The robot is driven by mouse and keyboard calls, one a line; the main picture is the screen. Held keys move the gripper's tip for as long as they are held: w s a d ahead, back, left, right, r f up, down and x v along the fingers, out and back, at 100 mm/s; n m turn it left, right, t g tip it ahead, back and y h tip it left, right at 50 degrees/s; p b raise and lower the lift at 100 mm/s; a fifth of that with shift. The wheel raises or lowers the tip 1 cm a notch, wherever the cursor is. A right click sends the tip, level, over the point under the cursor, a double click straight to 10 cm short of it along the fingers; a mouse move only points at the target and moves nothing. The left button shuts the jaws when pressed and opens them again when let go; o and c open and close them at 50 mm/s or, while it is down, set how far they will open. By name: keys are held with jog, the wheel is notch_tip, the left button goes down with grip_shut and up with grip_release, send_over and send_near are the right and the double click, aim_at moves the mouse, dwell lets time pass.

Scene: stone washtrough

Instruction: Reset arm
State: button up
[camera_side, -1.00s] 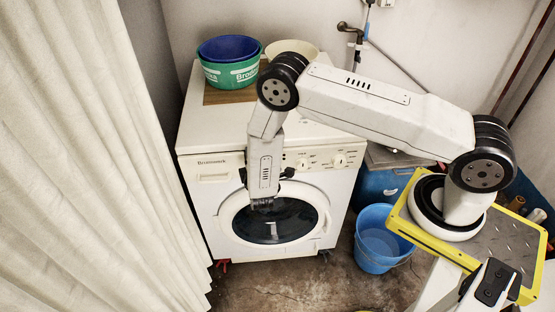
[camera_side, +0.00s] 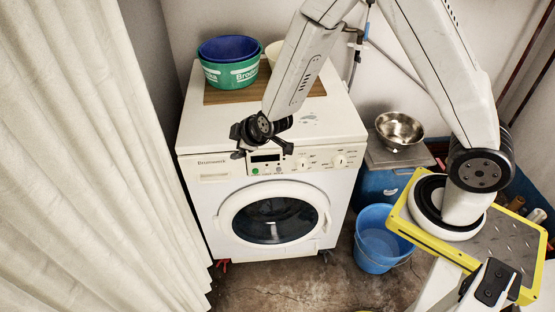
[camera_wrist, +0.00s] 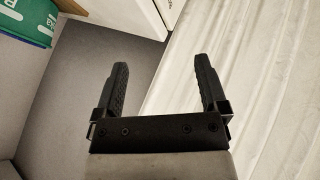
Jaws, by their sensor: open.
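My gripper (camera_side: 262,150) is at the front top edge of the white washing machine (camera_side: 206,165), by its control panel, in the side view. In the wrist view my gripper (camera_wrist: 162,85) shows two black fingers spread apart with nothing between them. The machine's round door (camera_side: 228,222) looks shut, with dark glass. I cannot tell whether the gripper touches the panel.
A green basin (camera_side: 228,76) with a blue basin (camera_side: 228,46) inside stands on a wooden board atop the machine. A metal bowl (camera_side: 399,129) and blue bucket (camera_side: 376,250) stand right. A pale curtain (camera_side: 75,160) hangs left. The floor before the machine is clear.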

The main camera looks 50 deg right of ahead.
jog(key=s+d+r+m+g, duration=0.3)
jog(key=s+m, duration=0.1)
jog(key=s, duration=0.5)
jog(key=s+d+r+m+g, duration=0.2)
jog(key=s+r+m+g, duration=0.1)
jog(key=s, duration=0.6)
jog(key=shift+s+d+r+m, duration=0.2)
jog(key=shift+d+r+m, duration=0.25)
jog(key=shift+r, duration=0.3)
jog(key=shift+o, duration=0.5)
jog(key=shift+r, duration=0.15)
